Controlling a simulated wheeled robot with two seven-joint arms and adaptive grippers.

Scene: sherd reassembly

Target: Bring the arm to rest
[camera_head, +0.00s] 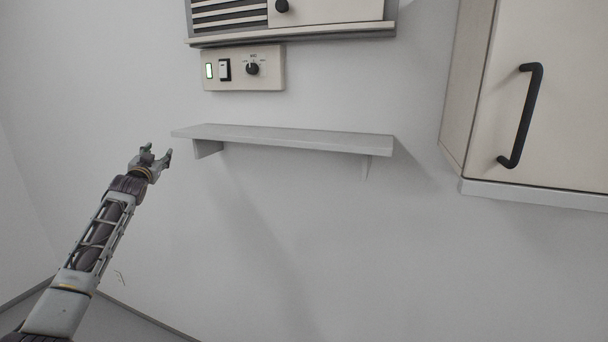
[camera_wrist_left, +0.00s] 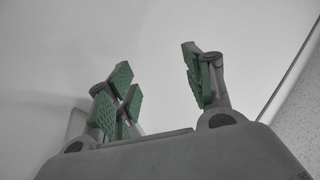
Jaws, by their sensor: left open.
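My left gripper (camera_head: 157,155) is raised in the head view, just left of the grey wall shelf's left end. Its fingers are apart and nothing shows between them. In the left wrist view my left gripper (camera_wrist_left: 160,92) shows green-padded fingers spread open and empty, against a plain pale surface. My left arm comes up from the lower left corner of the head view. My right gripper is not in view.
A bare grey shelf (camera_head: 290,136) juts from the white wall. Above it are a control box (camera_head: 243,80) with a knob and switch and a slatted unit (camera_head: 340,10). A cabinet (camera_head: 570,90) with a black handle (camera_head: 524,115) is at right. The wall below the shelf is clear.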

